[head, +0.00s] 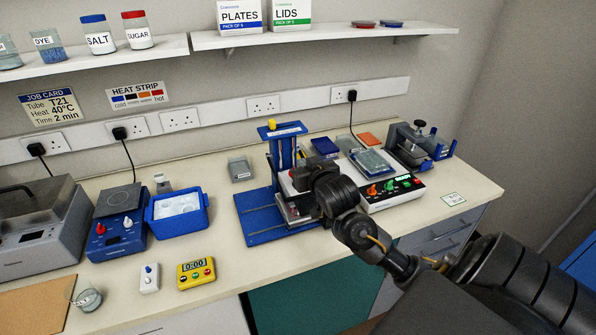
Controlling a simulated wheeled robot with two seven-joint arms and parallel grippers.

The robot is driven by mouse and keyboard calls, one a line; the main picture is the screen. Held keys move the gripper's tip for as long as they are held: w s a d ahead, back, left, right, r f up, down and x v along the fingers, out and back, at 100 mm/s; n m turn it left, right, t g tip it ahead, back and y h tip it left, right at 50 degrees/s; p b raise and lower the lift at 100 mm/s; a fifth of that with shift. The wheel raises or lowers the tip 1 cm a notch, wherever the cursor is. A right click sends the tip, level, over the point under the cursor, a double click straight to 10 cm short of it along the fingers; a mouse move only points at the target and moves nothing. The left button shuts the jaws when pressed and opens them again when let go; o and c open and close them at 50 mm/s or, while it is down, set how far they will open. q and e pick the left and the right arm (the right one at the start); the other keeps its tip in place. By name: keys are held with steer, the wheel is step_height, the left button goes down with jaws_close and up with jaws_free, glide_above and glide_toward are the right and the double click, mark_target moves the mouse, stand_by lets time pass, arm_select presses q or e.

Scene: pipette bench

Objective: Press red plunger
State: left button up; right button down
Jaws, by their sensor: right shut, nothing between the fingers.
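A blue stand (262,222) with a flat base, upright posts and a top plate carrying a yellow knob (272,124) stands near the middle of the bench. My right arm comes in from the lower right, and its shut, empty right gripper (291,208) is low at the stand, just above its base. The wrist covers the stand's right side. I cannot make out a red plunger clearly; it may be hidden behind the gripper. Whether the fingers touch anything there cannot be told. My left gripper is not in view.
Right of the stand is a white device with coloured knobs (389,190). A blue ice tub (178,211), a blue hotplate (118,232), a yellow timer (196,272) and a small white switch box (149,279) are left. The bench front between timer and stand is clear.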

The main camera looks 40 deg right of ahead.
steer(key=w+f+p, duration=0.1)
steer(key=w, duration=0.1)
steer(key=w+d+f+p, duration=0.1)
steer(key=w+f, duration=0.1)
steer(key=shift+d, duration=0.1)
steer(key=shift+f, duration=1)
steer(key=shift+f, duration=0.1)
